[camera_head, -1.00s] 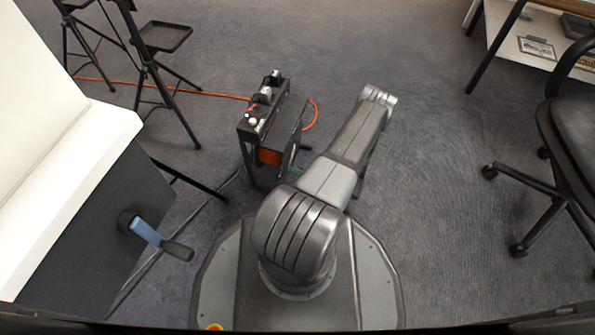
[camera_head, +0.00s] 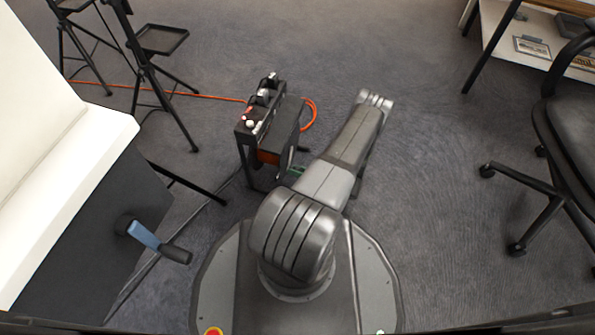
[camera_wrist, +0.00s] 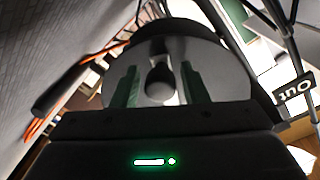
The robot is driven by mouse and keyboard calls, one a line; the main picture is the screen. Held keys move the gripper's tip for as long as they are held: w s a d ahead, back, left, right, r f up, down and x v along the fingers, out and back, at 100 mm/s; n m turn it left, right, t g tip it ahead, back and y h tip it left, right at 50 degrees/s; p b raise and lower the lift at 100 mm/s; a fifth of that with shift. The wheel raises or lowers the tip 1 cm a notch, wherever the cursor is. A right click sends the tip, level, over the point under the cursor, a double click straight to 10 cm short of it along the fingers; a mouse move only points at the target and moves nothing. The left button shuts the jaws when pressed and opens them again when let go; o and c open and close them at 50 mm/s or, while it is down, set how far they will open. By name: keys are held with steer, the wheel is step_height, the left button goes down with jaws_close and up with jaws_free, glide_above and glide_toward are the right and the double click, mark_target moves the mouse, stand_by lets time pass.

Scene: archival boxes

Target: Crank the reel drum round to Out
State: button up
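The reel unit (camera_head: 268,158), a dark upright frame with orange inside, stands on the carpet just left of my arm in the head view. A short dark bar (camera_head: 303,149) juts from its right side. My gripper (camera_head: 297,170) is mostly hidden behind my arm there; only a green bit shows beside the reel. In the wrist view its two green-faced fingers (camera_wrist: 160,84) stand apart before a grey disc, with a dark round knob (camera_wrist: 158,80) between them. I cannot tell if they touch it. A dark rod (camera_wrist: 55,90) lies left. An "Out" label (camera_wrist: 293,90) shows at right.
An orange cable (camera_head: 190,94) runs across the floor. Black tripod stands (camera_head: 150,75) are at upper left, and a dark box with a blue crank (camera_head: 145,235) is at left. An office chair (camera_head: 570,140) stands right. Open carpet lies between my arm and the chair.

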steer(key=shift+o, duration=0.6)
steer(key=shift+s+d, duration=0.1)
steer(key=shift+d, duration=0.2)
steer(key=p+v, duration=0.2)
steer(key=v, duration=1.1)
steer(key=shift+d+p, duration=0.1)
steer(key=shift+p, duration=0.25)
